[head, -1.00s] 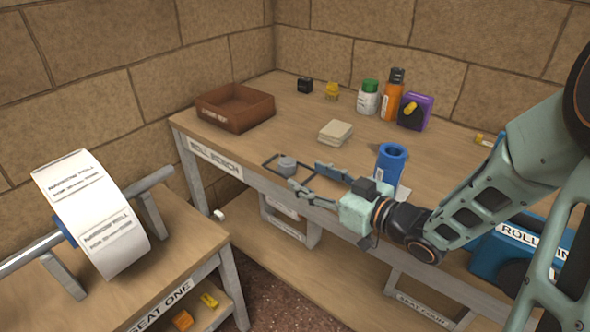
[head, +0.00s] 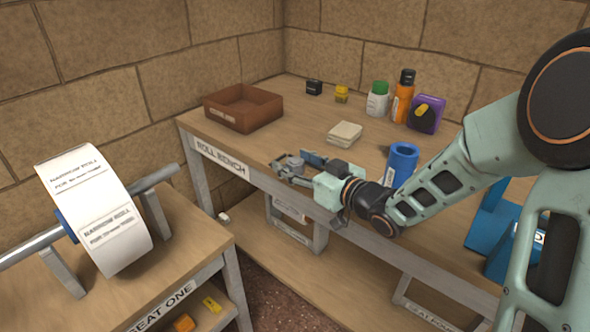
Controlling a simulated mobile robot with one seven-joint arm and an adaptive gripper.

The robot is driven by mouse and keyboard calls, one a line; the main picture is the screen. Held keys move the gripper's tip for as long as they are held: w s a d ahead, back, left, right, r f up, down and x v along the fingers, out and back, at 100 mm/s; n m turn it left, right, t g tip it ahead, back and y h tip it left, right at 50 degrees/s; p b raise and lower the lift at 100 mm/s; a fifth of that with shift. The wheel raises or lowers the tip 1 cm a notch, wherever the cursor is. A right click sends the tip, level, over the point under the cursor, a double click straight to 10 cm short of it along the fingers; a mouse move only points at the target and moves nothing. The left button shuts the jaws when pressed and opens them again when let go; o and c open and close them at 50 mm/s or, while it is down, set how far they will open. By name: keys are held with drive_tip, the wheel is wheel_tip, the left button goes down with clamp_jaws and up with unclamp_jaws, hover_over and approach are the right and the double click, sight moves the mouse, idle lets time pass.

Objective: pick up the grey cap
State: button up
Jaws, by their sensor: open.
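The grey cap (head: 291,162) is a small round piece near the front edge of the roll bench (head: 222,137), towards its left part. It is partly hidden by my gripper. My gripper (head: 287,165) is open, low over the bench edge, with its fingers pointing left. One finger is on the far side of the cap and one on the near side. I cannot tell whether either finger touches it.
A brown open tray (head: 243,122) stands behind to the left, and a stack of pale pads (head: 344,133) behind the gripper. A blue hollow cylinder (head: 402,162) stands right, beside my arm. Bottles (head: 403,96) line the back. A label roll (head: 92,212) sits on the lower bench at left.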

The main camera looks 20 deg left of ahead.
drive_tip(key=shift+c, duration=0.4)
drive_tip(key=c, duration=0.8)
drive_tip(key=shift+r, duration=0.2)
drive_tip(key=shift+c, duration=0.2)
